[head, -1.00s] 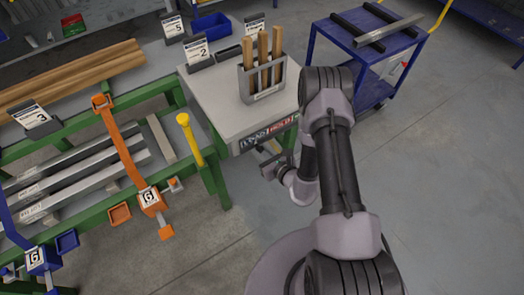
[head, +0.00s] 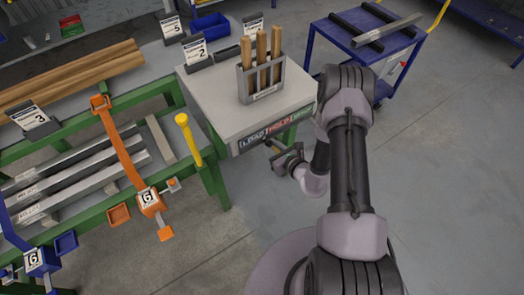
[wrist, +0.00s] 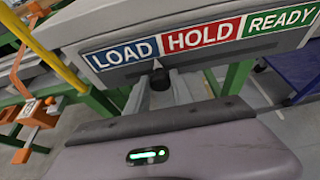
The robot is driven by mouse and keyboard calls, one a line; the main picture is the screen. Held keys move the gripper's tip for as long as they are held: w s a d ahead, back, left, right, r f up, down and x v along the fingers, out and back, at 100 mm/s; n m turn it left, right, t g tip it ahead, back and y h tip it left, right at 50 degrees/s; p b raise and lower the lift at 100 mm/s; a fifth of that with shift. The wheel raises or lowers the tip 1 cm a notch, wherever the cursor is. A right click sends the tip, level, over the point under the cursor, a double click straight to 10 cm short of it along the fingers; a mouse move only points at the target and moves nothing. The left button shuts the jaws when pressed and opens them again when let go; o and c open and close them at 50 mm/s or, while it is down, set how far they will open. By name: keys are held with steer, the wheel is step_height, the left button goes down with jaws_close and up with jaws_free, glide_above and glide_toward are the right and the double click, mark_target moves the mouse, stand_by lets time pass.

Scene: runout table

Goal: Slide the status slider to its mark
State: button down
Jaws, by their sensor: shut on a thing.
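The status slider's board shows a blue LOAD field, a red HOLD field (wrist: 201,34) and a green READY field (wrist: 282,22) from left to right in the wrist view. The status slider's dark knob (wrist: 159,78) sits below the board, with a pale pointer above it near the border between LOAD and HOLD. My gripper (wrist: 160,93) is shut on the knob. In the head view my gripper (head: 276,149) is at the front edge of the grey stand, just under the board (head: 276,132). The knob is hard to make out there.
A grey holder (head: 262,82) with several wooden pieces stands on the stand top (head: 222,110). A yellow post (head: 189,138) and green rack are to the left. A blue cart (head: 375,60) stands behind my arm. The floor at right is clear.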

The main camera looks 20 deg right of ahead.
mark_target(278, 133)
steer(key=d, duration=0.2)
steer(key=w+d, duration=0.1)
steer(key=d, duration=0.1)
steer(key=w+d, duration=0.1)
steer(key=d, duration=0.1)
steer(key=shift+w+d+r+b, duration=0.1)
steer(key=shift+w+d+b, duration=0.05)
steer(key=shift+d+b, duration=0.15)
steer(key=shift+a, duration=0.1)
steer(key=c, duration=1.1)
jaws_free()
steer(key=p+v, duration=0.4)
steer(key=v, duration=1.3)
steer(key=shift+s, duration=0.25)
